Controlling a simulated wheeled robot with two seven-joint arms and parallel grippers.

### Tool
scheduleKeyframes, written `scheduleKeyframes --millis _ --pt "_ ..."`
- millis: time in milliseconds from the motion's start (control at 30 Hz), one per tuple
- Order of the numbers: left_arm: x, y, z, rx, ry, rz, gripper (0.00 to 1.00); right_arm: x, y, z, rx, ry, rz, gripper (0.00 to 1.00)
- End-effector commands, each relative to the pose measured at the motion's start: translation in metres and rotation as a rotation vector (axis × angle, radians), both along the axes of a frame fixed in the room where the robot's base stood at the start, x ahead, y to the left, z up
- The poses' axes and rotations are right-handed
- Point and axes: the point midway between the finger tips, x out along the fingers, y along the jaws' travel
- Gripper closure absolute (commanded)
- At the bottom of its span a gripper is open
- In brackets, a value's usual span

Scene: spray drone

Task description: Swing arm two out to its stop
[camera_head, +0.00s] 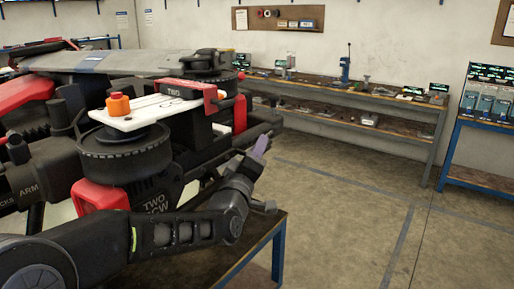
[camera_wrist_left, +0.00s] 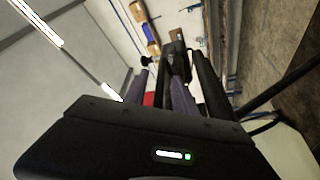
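The drone stands at the left of the head view. Its motor pod marked TWO CCW (camera_head: 155,200), with a dark ribbed motor (camera_head: 125,160) and red foot (camera_head: 98,197), faces me. A black block with a red edge, marked TWO (camera_head: 175,88), sits behind it. How arm two lies between them is partly hidden. My left gripper (camera_head: 262,146) has purple fingers and is right of the drone's body, beyond the pod. In the left wrist view its fingers (camera_wrist_left: 160,92) stand apart, with dark and red parts seen past them; no grip is visible. My right gripper is out of view.
A white plate (camera_head: 150,112) with an orange knob (camera_head: 118,104) lies over the motor. A dark table with blue legs (camera_head: 278,255) is under the drone. A long workbench (camera_head: 340,100) lines the back wall. The floor at right is clear.

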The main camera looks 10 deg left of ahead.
Motion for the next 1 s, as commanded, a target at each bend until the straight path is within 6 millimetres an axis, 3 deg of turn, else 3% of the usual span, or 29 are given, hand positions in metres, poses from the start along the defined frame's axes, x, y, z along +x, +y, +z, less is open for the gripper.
scheduleKeyframes --millis 133,533,1000 --pt "-0.0003 0.0002 -0.0001 0.000 0.000 0.000 0.68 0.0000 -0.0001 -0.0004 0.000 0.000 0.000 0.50" --pt "-0.0005 0.0000 0.0001 0.000 -0.001 -0.001 1.00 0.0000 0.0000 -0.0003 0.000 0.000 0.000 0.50" --pt "-0.0005 0.0001 0.0002 0.001 -0.001 0.000 1.00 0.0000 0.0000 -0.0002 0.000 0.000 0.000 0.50"
